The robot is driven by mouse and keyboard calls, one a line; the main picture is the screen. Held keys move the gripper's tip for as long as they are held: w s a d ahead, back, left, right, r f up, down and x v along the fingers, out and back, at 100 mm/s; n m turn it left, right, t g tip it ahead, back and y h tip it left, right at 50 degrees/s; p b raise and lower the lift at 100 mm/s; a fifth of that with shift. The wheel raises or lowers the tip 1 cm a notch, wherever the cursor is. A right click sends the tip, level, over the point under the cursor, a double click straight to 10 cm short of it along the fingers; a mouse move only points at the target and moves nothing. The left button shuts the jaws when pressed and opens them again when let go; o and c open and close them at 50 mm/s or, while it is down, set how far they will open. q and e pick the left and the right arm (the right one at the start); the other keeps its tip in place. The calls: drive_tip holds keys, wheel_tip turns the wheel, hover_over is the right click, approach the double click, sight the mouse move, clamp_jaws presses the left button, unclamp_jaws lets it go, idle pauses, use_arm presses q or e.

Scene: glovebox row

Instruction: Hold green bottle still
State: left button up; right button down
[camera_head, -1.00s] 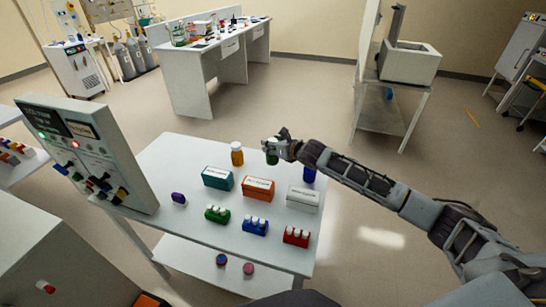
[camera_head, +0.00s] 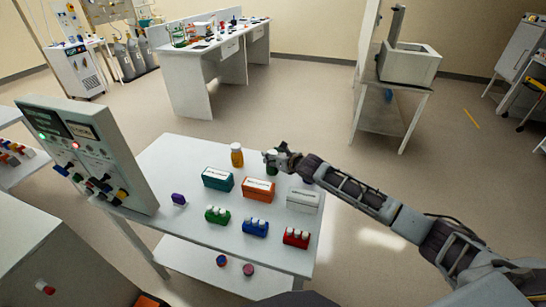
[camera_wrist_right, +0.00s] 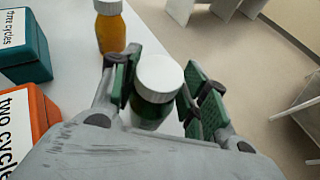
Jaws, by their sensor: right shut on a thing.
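The green bottle (camera_head: 271,169) stands upright near the far right edge of the white table (camera_head: 180,152). In the right wrist view the green bottle (camera_wrist_right: 150,113) shows its white cap and dark green body between my finger pads. My right gripper (camera_head: 274,159) is shut on it, reaching in from the right, and partly hides it in the head view. My left gripper is in neither view.
An amber bottle (camera_head: 237,157) stands to the left of the green one. Teal (camera_head: 217,180), orange (camera_head: 258,190) and white (camera_head: 302,201) boxes sit nearer. Green, blue and red vial racks lie in front. A control panel (camera_head: 95,150) stands at left.

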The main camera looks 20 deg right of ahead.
drive_tip(key=shift+f, duration=0.15)
drive_tip(key=c, duration=0.7)
unclamp_jaws()
drive_tip(key=shift+c, duration=0.2)
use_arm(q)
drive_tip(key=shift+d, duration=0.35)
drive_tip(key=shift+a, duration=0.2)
use_arm(e)
drive_tip(key=shift+s, duration=0.1)
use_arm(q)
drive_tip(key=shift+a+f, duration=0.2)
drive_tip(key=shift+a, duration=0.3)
use_arm(e)
drive_tip(key=v, duration=1.1)
drive_tip(key=shift+s+r, duration=0.2)
drive_tip(key=shift+s, duration=0.15)
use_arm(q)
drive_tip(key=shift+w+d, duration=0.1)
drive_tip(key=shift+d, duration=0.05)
use_arm(e)
drive_tip(key=shift+d, duration=0.1)
